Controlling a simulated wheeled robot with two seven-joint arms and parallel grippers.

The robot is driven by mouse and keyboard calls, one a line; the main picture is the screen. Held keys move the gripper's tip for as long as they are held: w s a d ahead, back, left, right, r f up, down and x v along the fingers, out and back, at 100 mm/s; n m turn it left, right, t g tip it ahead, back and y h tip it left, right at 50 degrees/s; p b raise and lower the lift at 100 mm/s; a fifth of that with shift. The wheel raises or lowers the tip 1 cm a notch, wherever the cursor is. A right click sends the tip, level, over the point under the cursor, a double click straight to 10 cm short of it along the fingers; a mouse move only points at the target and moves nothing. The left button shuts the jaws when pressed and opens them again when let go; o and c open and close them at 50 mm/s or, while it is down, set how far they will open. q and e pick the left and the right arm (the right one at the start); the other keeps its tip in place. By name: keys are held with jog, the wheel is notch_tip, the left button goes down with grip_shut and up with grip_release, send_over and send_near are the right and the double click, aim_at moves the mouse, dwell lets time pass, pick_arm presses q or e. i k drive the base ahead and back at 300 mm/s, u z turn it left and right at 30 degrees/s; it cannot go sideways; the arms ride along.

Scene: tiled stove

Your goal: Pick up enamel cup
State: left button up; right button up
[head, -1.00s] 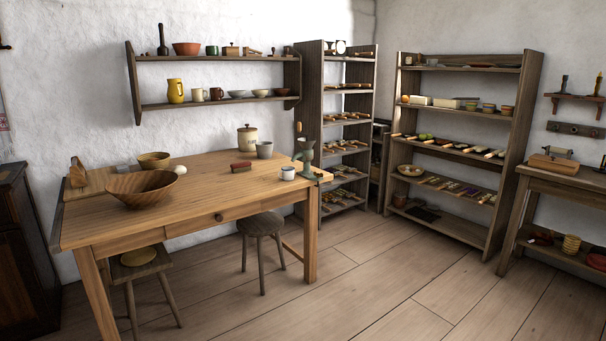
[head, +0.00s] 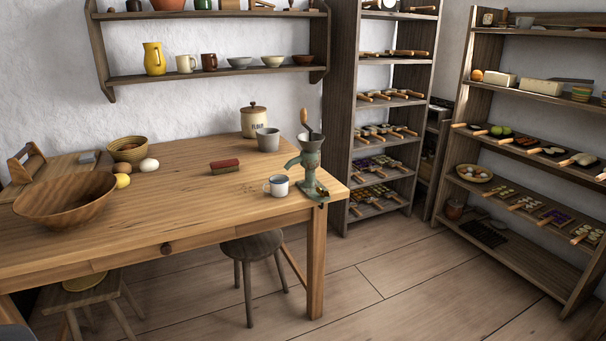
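The enamel cup (head: 277,186) is white with a dark rim. It stands upright near the right end of the wooden table (head: 190,208), close to the front edge. A green hand grinder (head: 310,165) is clamped at the table corner just right of it. Neither of my grippers is in view.
The table also holds a wooden bowl (head: 66,200), a red-topped brush or block (head: 225,166), a grey beaker (head: 268,139) and a flour canister (head: 254,121). A stool (head: 252,247) stands under the front edge. Open floor (head: 400,285) lies to the right, before the shelves.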

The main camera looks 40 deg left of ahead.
aim_at(278, 184)
jog(key=u, duration=0.65)
jog(key=i, duration=1.25)
jog(key=u, duration=1.1)
